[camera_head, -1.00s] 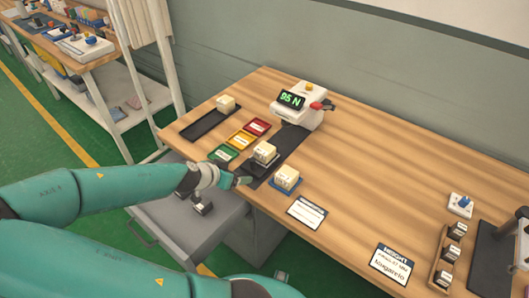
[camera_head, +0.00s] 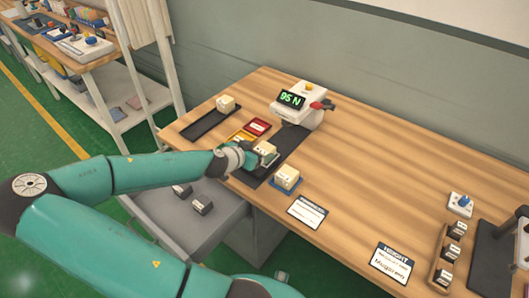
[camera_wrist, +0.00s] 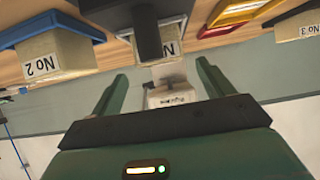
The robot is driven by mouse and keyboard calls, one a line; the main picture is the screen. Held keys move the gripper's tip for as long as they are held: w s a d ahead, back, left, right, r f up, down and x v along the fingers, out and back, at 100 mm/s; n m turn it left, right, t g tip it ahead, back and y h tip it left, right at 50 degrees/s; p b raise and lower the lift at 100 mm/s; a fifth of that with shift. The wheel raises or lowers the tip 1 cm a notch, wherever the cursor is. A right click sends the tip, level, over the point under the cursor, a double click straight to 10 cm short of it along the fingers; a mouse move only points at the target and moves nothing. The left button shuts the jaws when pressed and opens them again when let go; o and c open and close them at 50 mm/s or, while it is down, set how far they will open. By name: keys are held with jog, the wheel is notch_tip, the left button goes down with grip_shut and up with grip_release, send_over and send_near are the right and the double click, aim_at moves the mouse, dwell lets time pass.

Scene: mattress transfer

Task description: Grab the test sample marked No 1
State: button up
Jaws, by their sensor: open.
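The middle pale sample block (camera_head: 266,148) stands on a dark strip on the wooden table. In the wrist view, which looks upside down, it shows between and beyond my fingers (camera_wrist: 170,47); its label begins with N, but a dark part hides the number. My gripper (camera_head: 251,158) is open and close beside this block, with its fingers apart (camera_wrist: 162,76). The block marked No 2 (camera_head: 287,176) sits on a blue tray and shows at left in the wrist view (camera_wrist: 50,55). The block marked No 3 (camera_wrist: 302,30) stands in a black tray (camera_head: 203,125).
A white tester (camera_head: 300,106) reading 95 N stands behind the samples. Red (camera_head: 257,126) and yellow trays lie left of the middle block. A grey drawer (camera_head: 165,215) with dark weights (camera_head: 203,205) lies below my arm. The table's right middle is mostly clear.

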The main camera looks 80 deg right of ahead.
aim_at(264, 148)
jog(key=shift+x, duration=2.7)
jog(key=shift+w, duration=0.1)
jog(key=c, duration=1.1)
jog(key=shift+c, duration=0.2)
